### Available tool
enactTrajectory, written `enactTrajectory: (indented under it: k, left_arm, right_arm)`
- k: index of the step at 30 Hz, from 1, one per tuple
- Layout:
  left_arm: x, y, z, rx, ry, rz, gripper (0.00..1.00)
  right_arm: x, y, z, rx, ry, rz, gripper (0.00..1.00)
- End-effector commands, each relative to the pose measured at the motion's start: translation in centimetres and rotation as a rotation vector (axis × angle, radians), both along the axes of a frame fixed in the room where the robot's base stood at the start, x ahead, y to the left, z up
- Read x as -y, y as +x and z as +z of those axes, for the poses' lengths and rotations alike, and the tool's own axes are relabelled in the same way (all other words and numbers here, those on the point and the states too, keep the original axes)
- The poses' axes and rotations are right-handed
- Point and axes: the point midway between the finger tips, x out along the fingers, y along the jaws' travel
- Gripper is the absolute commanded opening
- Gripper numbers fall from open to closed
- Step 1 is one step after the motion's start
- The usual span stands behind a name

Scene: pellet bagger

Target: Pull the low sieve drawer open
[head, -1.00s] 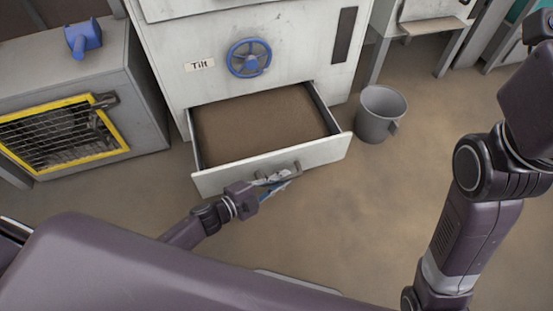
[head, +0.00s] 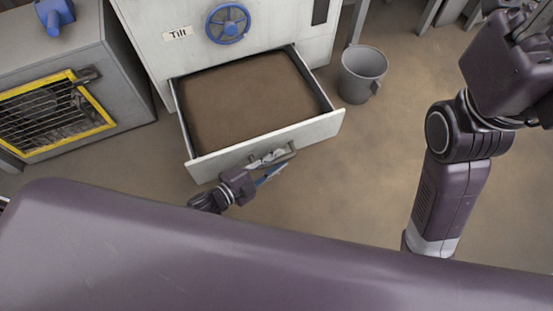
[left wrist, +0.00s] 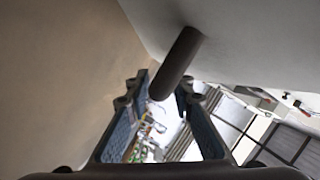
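The low sieve drawer (head: 313,132) stands well out of the white cabinet in the head view, with a flat brown surface inside. Its handle (head: 289,152) is a dark bar on the drawer front. My left gripper (head: 268,173) is at the handle, just in front of the drawer. In the left wrist view, its two blue-padded fingers (left wrist: 165,105) are spread apart. The dark handle bar (left wrist: 178,62) reaches in near the fingertips, with clear space beside it. I cannot tell whether it touches a finger. My right arm is raised at the right; its gripper cannot be made out clearly.
A blue handwheel (head: 228,22) and a label (head: 178,33) are on the cabinet (head: 277,25) above the drawer. A grey bucket (head: 362,78) stands right of the drawer. A grey box with a yellow-framed grille (head: 45,112) is at the left. Floor in front is clear.

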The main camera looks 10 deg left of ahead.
Motion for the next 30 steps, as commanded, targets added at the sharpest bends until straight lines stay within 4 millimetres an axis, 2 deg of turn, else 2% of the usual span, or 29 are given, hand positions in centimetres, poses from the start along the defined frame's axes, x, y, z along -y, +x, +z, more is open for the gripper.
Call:
enactTrajectory:
  k: [11,14,24,30]
  left_arm:
    - [-0.2,-0.3,0.0,-0.001,0.001,0.000,0.29]
    - [-0.9,-1.2,0.2,-0.002,0.003,0.000,0.29]
    - [-5.0,-6.8,1.6,-0.004,0.002,0.000,0.29]
    - [-6.6,-8.8,2.3,-0.001,0.001,0.000,0.29]
  right_arm:
    - [0.0,0.0,0.0,0.000,-0.001,-0.001,0.32]
    - [0.0,0.0,0.0,0.000,-0.001,-0.001,0.32]
    - [0.0,0.0,0.0,0.000,0.000,0.000,0.32]
    - [0.0,0.0,0.0,0.000,0.000,0.000,0.32]
